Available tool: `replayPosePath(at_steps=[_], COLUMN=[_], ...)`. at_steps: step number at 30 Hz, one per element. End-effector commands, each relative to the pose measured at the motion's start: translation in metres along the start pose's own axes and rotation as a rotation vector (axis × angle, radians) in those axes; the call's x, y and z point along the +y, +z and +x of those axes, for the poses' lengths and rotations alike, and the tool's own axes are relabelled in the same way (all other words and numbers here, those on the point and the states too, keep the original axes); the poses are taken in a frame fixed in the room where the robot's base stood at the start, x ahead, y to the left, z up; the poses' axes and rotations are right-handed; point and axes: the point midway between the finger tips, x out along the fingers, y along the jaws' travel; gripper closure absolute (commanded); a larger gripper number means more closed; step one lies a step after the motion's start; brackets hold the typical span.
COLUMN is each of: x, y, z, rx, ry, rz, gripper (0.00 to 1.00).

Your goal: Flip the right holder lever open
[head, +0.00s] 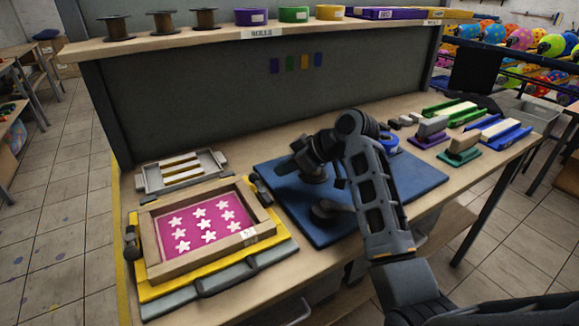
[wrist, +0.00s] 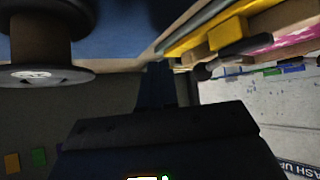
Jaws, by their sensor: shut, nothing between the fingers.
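The screen frame (head: 262,212) has a wooden rim around a pink print with white stars and sits on a yellow base. The right holder lever (head: 257,187) is a dark piece at its right edge. A dark lever also shows beside the yellow base in the wrist view (wrist: 240,50). My gripper (head: 284,167) is over the blue mat, to the right of the lever and apart from it. In the wrist view my gripper (wrist: 156,75) is a dark shut shape with nothing visible in it. The fingertips are hard to make out.
The blue mat (head: 425,181) bears dark spools (head: 326,211), close to my arm; a spool (wrist: 45,75) also looms large in the wrist view. A grey tray (head: 206,159) lies behind the frame. The left holder (head: 131,242) is at the frame's left. Colored blocks sit at right.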

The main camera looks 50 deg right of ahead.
Motion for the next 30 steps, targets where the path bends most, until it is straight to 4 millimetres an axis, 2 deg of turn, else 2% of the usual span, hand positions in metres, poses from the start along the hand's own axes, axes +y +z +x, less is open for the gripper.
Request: replayPosePath(at_steps=[8,18,24,30], x=[0.017,0.044,0.051,0.052], y=[-0.004,-0.011,-0.013,-0.013], z=[-0.025,-0.070,-0.083,-0.084], rx=[0.002,0.002,0.001,0.000], ry=[0.003,0.003,0.002,0.000], rz=[0.000,0.000,0.001,0.001], gripper=[1.00,1.00,1.00,1.00])
